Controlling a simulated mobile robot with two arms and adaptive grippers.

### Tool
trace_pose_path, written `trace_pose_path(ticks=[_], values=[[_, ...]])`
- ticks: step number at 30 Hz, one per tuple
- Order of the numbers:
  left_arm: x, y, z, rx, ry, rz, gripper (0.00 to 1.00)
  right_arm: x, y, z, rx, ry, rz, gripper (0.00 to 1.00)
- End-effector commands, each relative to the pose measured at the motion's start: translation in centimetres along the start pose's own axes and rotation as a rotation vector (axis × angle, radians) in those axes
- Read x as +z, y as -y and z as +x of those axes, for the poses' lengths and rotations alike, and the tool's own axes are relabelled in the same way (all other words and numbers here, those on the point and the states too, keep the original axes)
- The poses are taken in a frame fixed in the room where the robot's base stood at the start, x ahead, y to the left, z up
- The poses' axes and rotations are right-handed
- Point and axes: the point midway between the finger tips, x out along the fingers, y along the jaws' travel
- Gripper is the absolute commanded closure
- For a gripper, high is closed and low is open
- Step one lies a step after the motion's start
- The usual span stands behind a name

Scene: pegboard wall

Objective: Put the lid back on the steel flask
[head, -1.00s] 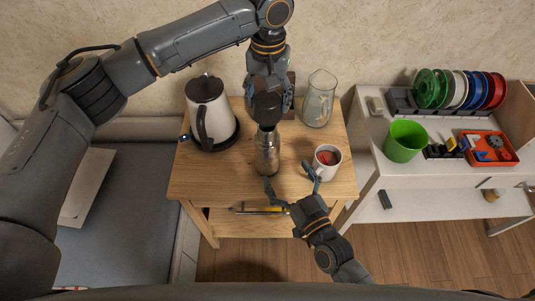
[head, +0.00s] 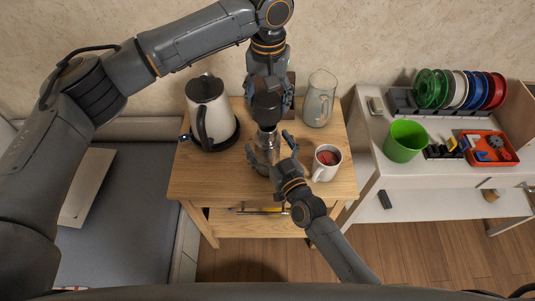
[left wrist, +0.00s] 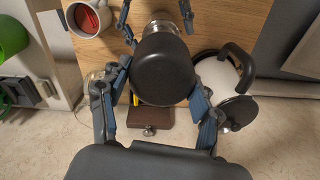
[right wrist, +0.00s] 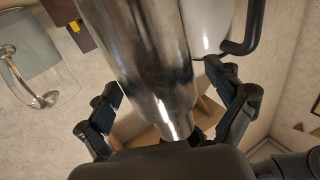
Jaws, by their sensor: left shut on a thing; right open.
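The steel flask (head: 266,155) stands on the wooden table, partly hidden by my right gripper. It fills much of the right wrist view (right wrist: 145,55). The black lid (head: 266,107) is held by my left gripper (head: 268,98), right by the flask's neck; I cannot tell whether they touch. In the left wrist view the lid (left wrist: 163,68) sits between the fingers and hides most of the flask, whose shiny rim (left wrist: 160,22) shows behind it. My right gripper (head: 270,145) is open, with its fingers on either side of the flask, not closed on it.
A white kettle (head: 208,115) with a black handle stands left of the flask. A glass jug (head: 320,100) stands at the back right, and a white mug (head: 326,163) with red inside is close to my right gripper. A white desk with a green cup (head: 405,142) is further right.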

Motion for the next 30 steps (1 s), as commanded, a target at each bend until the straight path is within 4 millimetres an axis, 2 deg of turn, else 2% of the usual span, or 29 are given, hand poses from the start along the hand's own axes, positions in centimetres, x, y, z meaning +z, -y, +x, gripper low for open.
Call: trace_pose_path(ticks=[1,2,12,14,17,25,30], values=[[0.0,0.0,0.0,0.000,0.000,0.000,0.72,0.0,0.0,0.0,0.000,0.000,0.000,0.07],[0.0,0.0,0.0,0.000,0.000,0.000,0.72,0.0,0.0,0.0,0.000,0.000,0.000,0.11],[0.0,0.0,0.0,0.000,0.000,0.000,0.72,0.0,0.0,0.0,0.000,0.000,0.000,0.81],[0.0,0.0,0.0,0.000,0.000,0.000,0.72,0.0,0.0,0.0,0.000,0.000,0.000,0.92],[0.0,0.0,0.4,0.001,0.002,0.000,0.72,0.0,0.0,-0.1,0.000,0.000,0.000,0.92],[0.0,0.0,4.2,0.004,0.008,0.000,0.72,0.0,0.0,-0.1,0.000,0.000,0.000,0.92],[-0.1,0.1,5.0,0.004,0.005,0.000,0.72,0.0,0.0,-0.1,0.000,0.000,0.000,0.92]])
